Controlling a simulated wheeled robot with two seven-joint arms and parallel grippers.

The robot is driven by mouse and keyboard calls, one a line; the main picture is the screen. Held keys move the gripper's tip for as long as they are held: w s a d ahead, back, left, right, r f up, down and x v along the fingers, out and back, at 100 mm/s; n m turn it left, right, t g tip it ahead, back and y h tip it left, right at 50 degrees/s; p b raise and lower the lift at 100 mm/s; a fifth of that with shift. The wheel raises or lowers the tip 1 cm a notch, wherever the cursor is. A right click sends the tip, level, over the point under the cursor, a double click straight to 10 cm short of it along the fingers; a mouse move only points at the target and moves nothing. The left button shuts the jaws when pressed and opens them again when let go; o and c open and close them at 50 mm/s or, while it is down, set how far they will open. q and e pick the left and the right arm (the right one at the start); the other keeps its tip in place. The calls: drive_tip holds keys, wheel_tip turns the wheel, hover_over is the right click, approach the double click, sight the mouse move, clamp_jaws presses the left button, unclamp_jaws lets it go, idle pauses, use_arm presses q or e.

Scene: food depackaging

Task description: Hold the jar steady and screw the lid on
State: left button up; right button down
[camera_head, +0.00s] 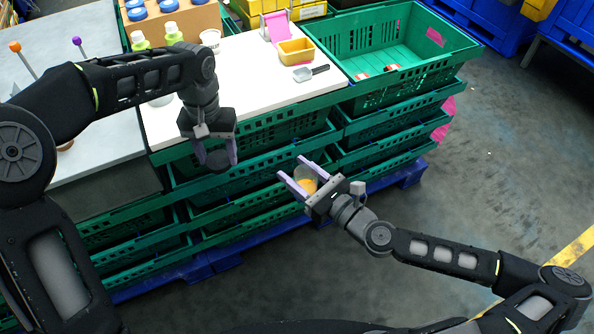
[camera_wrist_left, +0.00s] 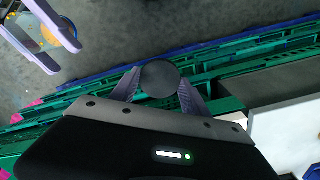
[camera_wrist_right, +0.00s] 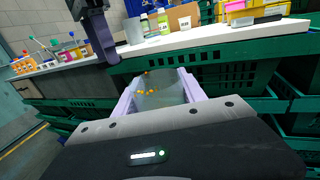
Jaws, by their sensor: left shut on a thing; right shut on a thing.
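My left gripper (camera_head: 218,155) is shut on a dark round lid (camera_head: 217,160), held in the air in front of the white table. The lid also shows between the fingers in the left wrist view (camera_wrist_left: 160,79). My right gripper (camera_head: 300,180) is shut on a clear jar (camera_head: 308,172) with orange-yellow contents. The jar also shows between the fingers in the right wrist view (camera_wrist_right: 155,88), and part of it is at the top left of the left wrist view (camera_wrist_left: 62,35). Lid and jar are apart, the lid to the left of the jar in the head view.
Stacked green crates (camera_head: 345,133) stand under and beside the white tabletop (camera_head: 240,90). An open green crate (camera_head: 400,50) is at the right.

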use_arm(q)
drive_tip(key=d+r+m, duration=0.2)
drive_tip(key=d+r, duration=0.1)
drive_tip(key=d, duration=0.7)
drive_tip(key=m, duration=0.1)
approach(306, 167)
drive_tip(key=s, duration=0.2)
drive_tip(key=shift+s+a+r, duration=0.1)
drive_tip(key=shift+s, duration=0.1)
drive_tip(key=shift+f, duration=2.05)
drive_tip(key=shift+f, duration=0.9)
drive_tip(key=shift+f, duration=0.55)
